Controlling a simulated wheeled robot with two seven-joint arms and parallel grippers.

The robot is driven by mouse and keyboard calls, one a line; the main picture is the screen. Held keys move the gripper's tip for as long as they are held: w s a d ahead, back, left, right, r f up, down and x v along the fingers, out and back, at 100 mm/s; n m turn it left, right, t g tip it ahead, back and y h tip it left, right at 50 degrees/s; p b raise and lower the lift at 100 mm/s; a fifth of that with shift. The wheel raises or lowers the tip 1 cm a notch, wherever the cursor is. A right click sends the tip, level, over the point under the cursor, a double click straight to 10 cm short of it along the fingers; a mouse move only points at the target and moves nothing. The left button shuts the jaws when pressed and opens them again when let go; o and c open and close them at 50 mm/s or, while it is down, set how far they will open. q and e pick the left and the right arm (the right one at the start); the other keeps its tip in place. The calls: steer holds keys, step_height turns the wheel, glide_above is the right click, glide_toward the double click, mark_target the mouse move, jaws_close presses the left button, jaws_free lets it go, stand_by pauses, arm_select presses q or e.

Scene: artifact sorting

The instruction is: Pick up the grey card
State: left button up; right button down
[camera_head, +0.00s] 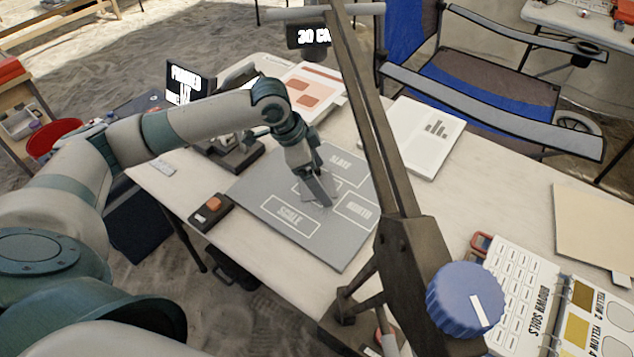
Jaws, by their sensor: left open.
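I cannot make out a separate grey card under the fingers. A small grey piece (162,167) lies at the table's left edge; I cannot tell whether it is the card. My right gripper is not in view.
A dark lamp-like arm with a blue knob (464,299) crosses the view right of the mat. A box with an orange button (212,206) sits at the left edge. A white booklet (425,135) and a colour chart binder (545,300) lie to the right.

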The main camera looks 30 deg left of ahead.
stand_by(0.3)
arm_select(q)
steer(key=c, duration=1.2)
steer(key=shift+r, duration=0.15)
steer(key=shift+r, duration=0.6)
step_height(320, 180, up, 2)
steer(key=shift+r, duration=0.2)
steer(key=s+d+r, duration=0.2)
steer(key=s, duration=0.1)
steer(key=s+d+r, duration=0.2)
steer(key=s, duration=0.1)
steer(key=s+d+r, duration=0.3)
steer(key=shift+s+r, duration=0.1)
steer(key=shift+s, duration=0.1)
